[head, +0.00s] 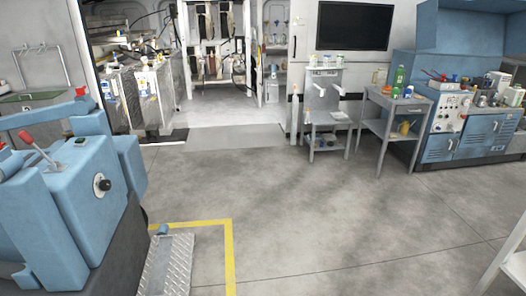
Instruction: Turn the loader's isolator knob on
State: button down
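A blue machine (62,205), which looks like the loader, stands at the left edge of the head view. A round black knob (103,184) on a pale round plate sits on its side panel and is likely the isolator knob. The knob's on or off position is too small to read. A lever with a red handle (27,139) rises from the machine's top. My gripper is not in view.
A metal tread-plate step (171,265) lies beside the machine, inside a yellow floor line (229,255). The grey floor (310,215) in the middle is clear. Small side tables (391,107) and a blue workbench (468,140) stand along the right.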

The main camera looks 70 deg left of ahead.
aim_at(105, 185)
jog(key=u, duration=3.8)
jog(key=i, duration=1.65)
jog(key=z, duration=0.15)
